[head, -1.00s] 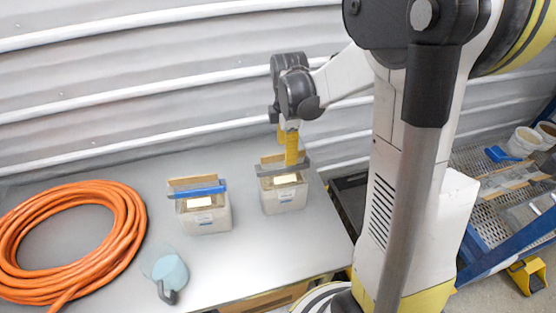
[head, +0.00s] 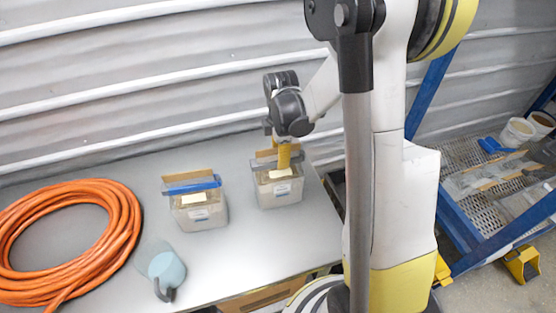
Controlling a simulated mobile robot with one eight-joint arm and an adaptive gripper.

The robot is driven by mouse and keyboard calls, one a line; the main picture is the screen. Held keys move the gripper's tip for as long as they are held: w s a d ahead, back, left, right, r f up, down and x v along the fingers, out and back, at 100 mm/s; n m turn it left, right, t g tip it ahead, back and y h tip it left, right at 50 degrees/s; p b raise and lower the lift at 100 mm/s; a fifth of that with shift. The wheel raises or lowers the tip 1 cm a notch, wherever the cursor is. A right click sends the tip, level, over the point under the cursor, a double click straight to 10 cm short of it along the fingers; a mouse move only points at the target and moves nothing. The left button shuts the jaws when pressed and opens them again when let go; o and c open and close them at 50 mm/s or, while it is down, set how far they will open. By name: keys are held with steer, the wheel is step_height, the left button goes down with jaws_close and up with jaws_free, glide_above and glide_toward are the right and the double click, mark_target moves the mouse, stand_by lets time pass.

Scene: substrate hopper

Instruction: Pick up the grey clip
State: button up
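The grey clip (head: 262,164) is a flat grey bar along the top of the right pale box (head: 279,193), which has a brown flap standing behind it. My gripper (head: 284,160), with yellow fingers, points down at the middle of this clip and overlaps it in the picture. The fingers line up one behind the other, so I cannot tell whether they grip the clip or how far apart they are. A similar pale box (head: 206,216) to the left carries a blue clip (head: 194,185).
A coiled orange hose (head: 125,250) lies on the left of the grey table (head: 250,248). A light blue scoop-like item (head: 168,270) with a dark handle lies at the front. A corrugated wall (head: 120,80) stands behind. The front middle of the table is clear.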

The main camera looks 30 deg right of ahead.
stand_by(0.3)
step_height(320, 180, up, 10)
steer(key=shift+p, duration=0.7)
jaws_close()
step_height(320, 180, up, 7)
steer(key=p, duration=0.4)
steer(key=shift+p, duration=0.3)
